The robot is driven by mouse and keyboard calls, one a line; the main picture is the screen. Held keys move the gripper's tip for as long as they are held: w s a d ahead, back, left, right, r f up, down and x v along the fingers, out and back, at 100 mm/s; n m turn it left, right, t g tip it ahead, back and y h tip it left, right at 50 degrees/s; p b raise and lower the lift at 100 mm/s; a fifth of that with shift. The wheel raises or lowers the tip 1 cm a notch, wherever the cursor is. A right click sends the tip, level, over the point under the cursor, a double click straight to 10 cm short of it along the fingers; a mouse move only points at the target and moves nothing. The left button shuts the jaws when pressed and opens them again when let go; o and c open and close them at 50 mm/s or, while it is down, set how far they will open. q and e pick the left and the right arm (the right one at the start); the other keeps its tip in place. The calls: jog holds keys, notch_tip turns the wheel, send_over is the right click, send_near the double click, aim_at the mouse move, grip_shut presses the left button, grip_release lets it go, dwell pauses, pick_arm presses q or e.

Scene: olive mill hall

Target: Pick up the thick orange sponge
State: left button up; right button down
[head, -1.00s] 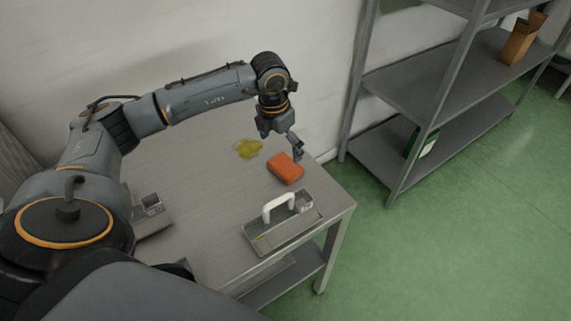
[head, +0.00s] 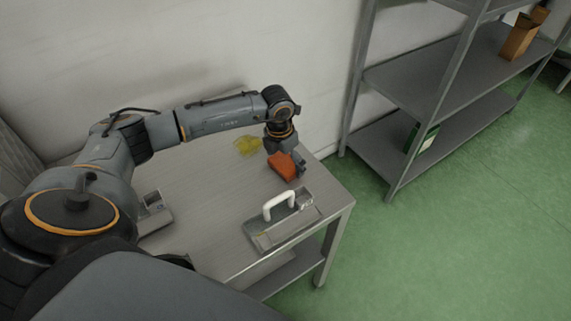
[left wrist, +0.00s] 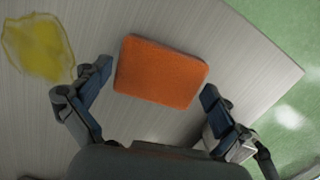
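The thick orange sponge (head: 282,166) lies on the metal table near its far right corner. In the left wrist view the sponge (left wrist: 160,72) is a whole orange block. My left gripper (head: 288,160) is directly above it, partly covering it in the head view. In the left wrist view the left gripper (left wrist: 155,98) is open, with one finger on each side of the sponge and small gaps visible. I cannot tell how high the fingertips are above the table. My right gripper is not in view.
A yellow translucent item (head: 247,145) lies left of the sponge; it also shows in the left wrist view (left wrist: 38,45). A metal tray with a white handle (head: 262,243) sits in front of the sponge. The table edge is close on the right. A grey shelf (head: 415,85) stands beyond.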

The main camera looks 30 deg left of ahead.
pick_arm(q)
jog(key=c, duration=0.4)
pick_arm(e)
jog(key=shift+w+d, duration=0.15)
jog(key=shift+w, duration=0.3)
pick_arm(q)
jog(key=shift+r, duration=0.1)
jog(key=shift+r+b, duration=0.35)
jog(key=shift+r, duration=0.25)
jog(key=s+d+r+b, duration=0.1)
jog(key=s+r, duration=0.3)
jog(key=s+d+r+b, duration=0.1)
jog(key=s+r, duration=0.2)
jog(key=s, duration=0.2)
jog(key=s+d+r+b, duration=0.1)
jog(key=s+d+r, duration=0.1)
jog(key=s+r, duration=0.2)
jog(key=shift+s+d+r, duration=0.1)
jog(key=shift+s+r, duration=0.05)
jog(key=shift+r, duration=0.15)
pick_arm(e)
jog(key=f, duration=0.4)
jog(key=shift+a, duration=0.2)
